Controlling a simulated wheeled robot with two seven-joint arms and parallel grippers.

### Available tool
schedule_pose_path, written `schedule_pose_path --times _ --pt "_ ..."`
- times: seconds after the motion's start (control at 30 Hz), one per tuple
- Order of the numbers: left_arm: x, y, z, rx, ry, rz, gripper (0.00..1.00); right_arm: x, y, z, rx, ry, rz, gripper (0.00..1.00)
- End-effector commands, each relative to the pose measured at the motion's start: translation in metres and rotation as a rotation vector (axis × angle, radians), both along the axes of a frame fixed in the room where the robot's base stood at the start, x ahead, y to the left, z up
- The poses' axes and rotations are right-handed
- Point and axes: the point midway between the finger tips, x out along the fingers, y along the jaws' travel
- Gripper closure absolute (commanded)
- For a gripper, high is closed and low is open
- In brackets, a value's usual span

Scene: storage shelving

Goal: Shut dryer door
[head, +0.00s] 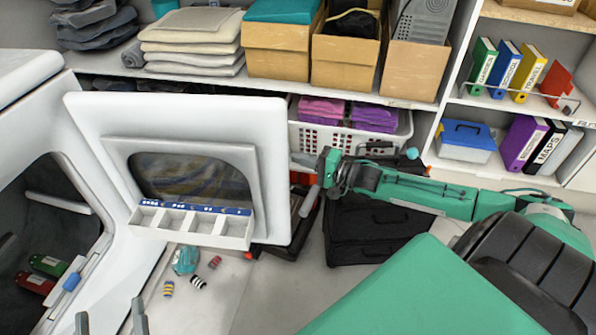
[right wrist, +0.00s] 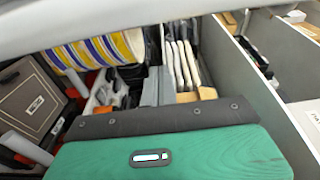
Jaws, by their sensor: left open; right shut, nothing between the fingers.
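The dryer door (head: 275,150) is a white panel with a dark window, standing wide open in the head view. The white dryer (head: 125,265) is at the left, with its dark drum opening uncovered. My right gripper (head: 312,178) is shut and empty beside the door's right edge; I cannot tell whether it touches. My left gripper (head: 110,318) is open and empty at the bottom edge, below the door and in front of the dryer. A pale band crosses the top of the right wrist view; I cannot tell whether it is the door.
A white divided tray (head: 190,230) is on the door's lower inner face. Small items, including a teal bag (head: 186,260), lie below it. Black cases (head: 375,235) stand behind my right arm. Shelves with boxes (head: 278,45) and a white basket (head: 300,132) line the back.

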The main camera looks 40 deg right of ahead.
Motion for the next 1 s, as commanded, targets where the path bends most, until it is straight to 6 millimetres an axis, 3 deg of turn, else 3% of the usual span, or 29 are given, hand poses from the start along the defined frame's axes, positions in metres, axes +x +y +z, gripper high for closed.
schedule_pose_path --times 0.07,0.5,1.0 --pt "0.001 0.003 0.009 -0.012 -0.052 0.009 0.24 0.008 0.004 0.000 0.000 -0.002 -0.001 1.00" --pt "0.000 0.007 0.024 -0.029 -0.128 0.021 0.24 -0.022 0.029 -0.001 0.000 0.001 0.001 1.00" --pt "0.000 0.008 0.025 -0.030 -0.132 0.023 0.24 -0.024 0.031 0.000 0.000 0.001 -0.001 1.00"
